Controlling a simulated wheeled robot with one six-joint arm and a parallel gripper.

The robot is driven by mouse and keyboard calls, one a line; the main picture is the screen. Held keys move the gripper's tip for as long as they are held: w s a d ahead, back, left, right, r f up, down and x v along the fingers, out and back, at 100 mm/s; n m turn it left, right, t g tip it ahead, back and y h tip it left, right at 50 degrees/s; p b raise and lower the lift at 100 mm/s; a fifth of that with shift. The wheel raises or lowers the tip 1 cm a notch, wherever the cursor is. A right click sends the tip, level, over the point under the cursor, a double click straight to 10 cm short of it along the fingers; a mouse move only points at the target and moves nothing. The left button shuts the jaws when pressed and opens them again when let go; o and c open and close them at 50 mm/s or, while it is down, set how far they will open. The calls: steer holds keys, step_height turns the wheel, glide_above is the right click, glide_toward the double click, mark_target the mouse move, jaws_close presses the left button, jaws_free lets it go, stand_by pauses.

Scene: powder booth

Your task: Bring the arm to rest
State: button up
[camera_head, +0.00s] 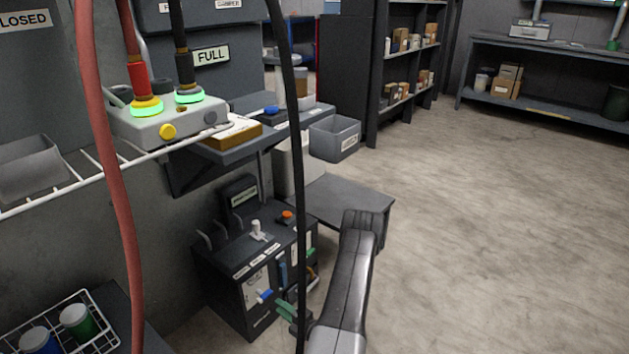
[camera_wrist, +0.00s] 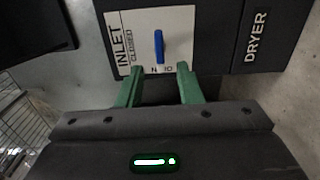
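My arm (camera_head: 349,275) reaches in from the bottom of the head view, low beside a black dryer unit. My gripper (camera_wrist: 158,84) has two green fingers spread apart with nothing between them. It faces the dryer's front, where a blue lever (camera_wrist: 159,46) sits on a white plate marked INLET and CLOSED. The fingertips are just below the lever in the wrist view and seem apart from it. In the head view a blue lever (camera_head: 264,296) shows on the dryer unit (camera_head: 232,258), left of the green fingers, which are partly hidden by a black hose.
A red hose (camera_head: 106,180) and a black hose (camera_head: 294,150) hang in front of the head camera. A low dark table (camera_head: 343,197) stands behind my arm. A wire rack (camera_head: 75,325) holds jars at lower left. The floor (camera_head: 500,220) to the right is clear.

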mark_target(266, 295)
steer(key=b+x, duration=0.2)
steer(key=x, duration=0.5)
steer(key=shift+w+a+f, duration=0.1)
steer(key=shift+w+a, duration=0.1)
steer(key=shift+a, duration=0.1)
steer(key=shift+w+a, duration=0.15)
steer(key=shift+m+p, duration=0.3)
